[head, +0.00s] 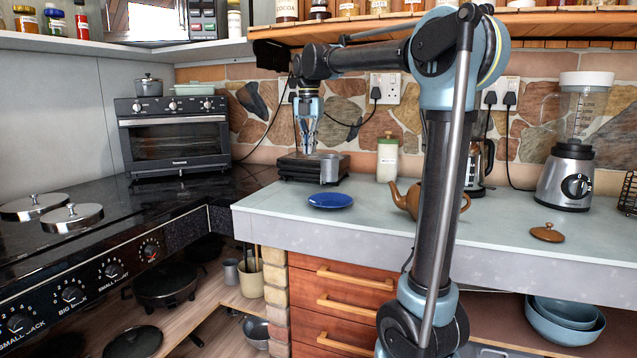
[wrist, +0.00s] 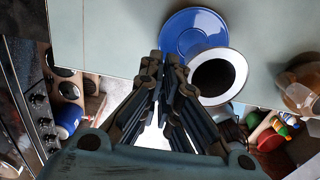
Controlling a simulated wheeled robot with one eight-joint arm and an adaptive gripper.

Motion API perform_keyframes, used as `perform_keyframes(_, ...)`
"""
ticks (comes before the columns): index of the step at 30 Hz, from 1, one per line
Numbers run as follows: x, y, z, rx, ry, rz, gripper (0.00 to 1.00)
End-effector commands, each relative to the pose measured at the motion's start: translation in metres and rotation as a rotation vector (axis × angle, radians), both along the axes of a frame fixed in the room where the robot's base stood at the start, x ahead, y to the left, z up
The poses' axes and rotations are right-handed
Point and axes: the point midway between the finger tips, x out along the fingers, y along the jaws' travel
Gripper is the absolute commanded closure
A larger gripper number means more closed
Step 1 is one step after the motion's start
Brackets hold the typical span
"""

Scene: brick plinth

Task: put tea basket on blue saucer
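The tea basket (head: 330,169) is a small grey metal cup, upright, just right of my gripper's fingertips in the head view. In the wrist view the tea basket (wrist: 190,82) shows a pale round rim and dark inside, and looks raised above the counter. My gripper (head: 308,148) points down with its fingers close together at the basket's side; the wrist view shows the gripper (wrist: 165,62) too. The gripped part is hidden between the fingers. The blue saucer (head: 330,201) lies empty on the counter; in the wrist view the basket partly covers the saucer (wrist: 183,30).
A flat black appliance (head: 300,168) stands behind the basket near the wall. A brown teapot (head: 404,199) is to the right, partly behind my arm. The counter around the saucer is clear.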

Motion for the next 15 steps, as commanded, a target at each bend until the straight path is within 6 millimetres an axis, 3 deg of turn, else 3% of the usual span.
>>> perform_keyframes(6, 0.001, -0.004, -0.030, 0.000, 0.000, -0.006, 1.00)
perform_keyframes(15, 0.002, -0.006, -0.050, 0.000, 0.000, -0.009, 1.00)
